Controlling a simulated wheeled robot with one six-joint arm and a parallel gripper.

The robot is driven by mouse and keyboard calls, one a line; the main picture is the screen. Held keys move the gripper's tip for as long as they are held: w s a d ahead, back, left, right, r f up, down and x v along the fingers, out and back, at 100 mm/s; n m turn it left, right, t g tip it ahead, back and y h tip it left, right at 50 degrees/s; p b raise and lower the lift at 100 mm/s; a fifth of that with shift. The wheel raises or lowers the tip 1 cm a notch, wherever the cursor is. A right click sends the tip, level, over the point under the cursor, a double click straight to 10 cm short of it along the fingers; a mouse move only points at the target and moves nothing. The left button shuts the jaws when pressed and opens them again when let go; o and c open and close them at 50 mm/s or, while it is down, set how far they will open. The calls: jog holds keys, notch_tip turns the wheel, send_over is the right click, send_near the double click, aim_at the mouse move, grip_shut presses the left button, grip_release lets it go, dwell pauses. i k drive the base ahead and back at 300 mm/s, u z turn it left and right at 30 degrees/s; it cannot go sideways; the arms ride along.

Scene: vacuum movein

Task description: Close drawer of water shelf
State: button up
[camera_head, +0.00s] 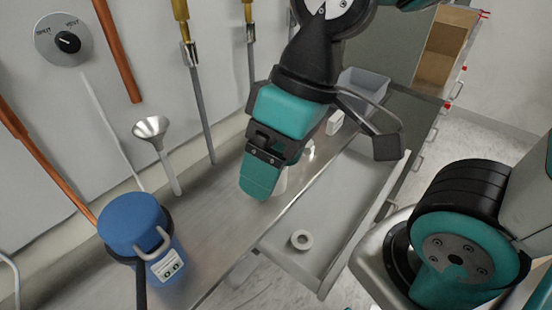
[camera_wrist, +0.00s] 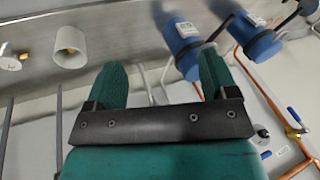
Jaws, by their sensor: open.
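The drawer (camera_head: 335,195) of the water shelf is pulled out, below the metal worktop. A white ring (camera_head: 301,240) lies inside it. Its front, with a handle (camera_head: 382,210), is on the right side in the head view. My gripper (camera_head: 260,185) is over the worktop, left of the drawer and apart from it, pointing down. In the wrist view my gripper (camera_wrist: 160,70) has its two teal fingers spread with nothing between them. The drawer is not clearly visible in the wrist view.
A white cup (camera_wrist: 70,46) stands on the worktop, partly hidden by my gripper in the head view. A blue device (camera_head: 135,235), a metal funnel (camera_head: 150,128) and pipes line the wall side. A grey bin (camera_head: 362,85) is behind. Floor (camera_head: 465,150) shows to the right.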

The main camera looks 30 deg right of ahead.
aim_at(340, 206)
jog(key=u, duration=0.85)
jog(key=k, duration=0.9)
jog(key=z, duration=1.2)
jog(key=i, duration=0.45)
jog(key=u, duration=0.05)
jog(key=k, duration=0.25)
jog(key=z, duration=0.75)
